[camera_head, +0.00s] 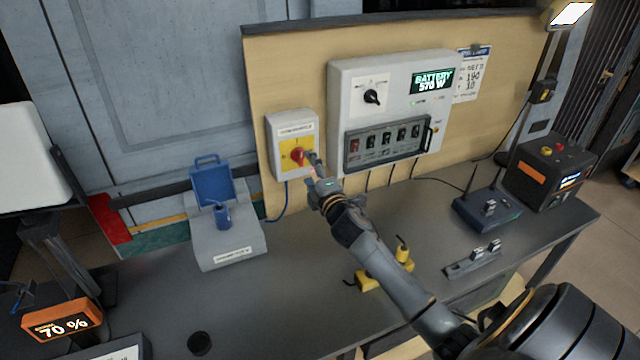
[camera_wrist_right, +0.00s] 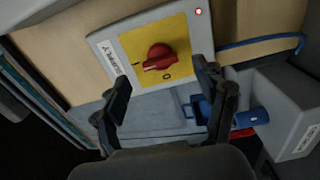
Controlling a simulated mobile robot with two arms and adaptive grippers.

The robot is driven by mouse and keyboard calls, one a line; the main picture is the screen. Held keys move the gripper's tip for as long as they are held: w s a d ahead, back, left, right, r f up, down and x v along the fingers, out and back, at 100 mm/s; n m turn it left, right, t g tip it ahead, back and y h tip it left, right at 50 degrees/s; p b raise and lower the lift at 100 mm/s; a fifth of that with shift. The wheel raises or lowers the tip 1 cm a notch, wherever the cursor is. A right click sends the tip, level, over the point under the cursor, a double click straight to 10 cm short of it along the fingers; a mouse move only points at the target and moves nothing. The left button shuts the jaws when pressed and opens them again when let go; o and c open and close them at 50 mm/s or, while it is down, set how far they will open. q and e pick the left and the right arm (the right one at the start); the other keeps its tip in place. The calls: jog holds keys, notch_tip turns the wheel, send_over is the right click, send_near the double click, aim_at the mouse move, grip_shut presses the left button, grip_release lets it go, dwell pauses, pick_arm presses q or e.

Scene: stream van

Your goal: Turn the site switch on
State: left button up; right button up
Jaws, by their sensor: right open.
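The switch box (camera_head: 283,132) is pale grey with a yellow plate and a red rotary knob (camera_head: 298,156), mounted on the wooden board. In the right wrist view the red knob (camera_wrist_right: 159,57) sits on the yellow plate (camera_wrist_right: 155,38). Its grip lies roughly sideways, with a pale mark at the left end; an O mark shows below it. A small red light glows at the box's corner. My right gripper (camera_head: 314,170) is open in front of the box. In the wrist view its fingers stand apart below the knob, with nothing between them. My left gripper is out of view.
The large panel (camera_head: 342,95) with a black dial, display and several breakers is right of the switch box. A blue-lidded grey socket box (camera_head: 228,238) stands on the bench below left. Yellow connectors (camera_head: 368,282) lie near my right arm. A blue cable hangs below the switch box.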

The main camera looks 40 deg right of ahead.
jog(key=v, duration=0.7)
jog(key=shift+s, duration=0.25)
jog(key=shift+a, duration=0.1)
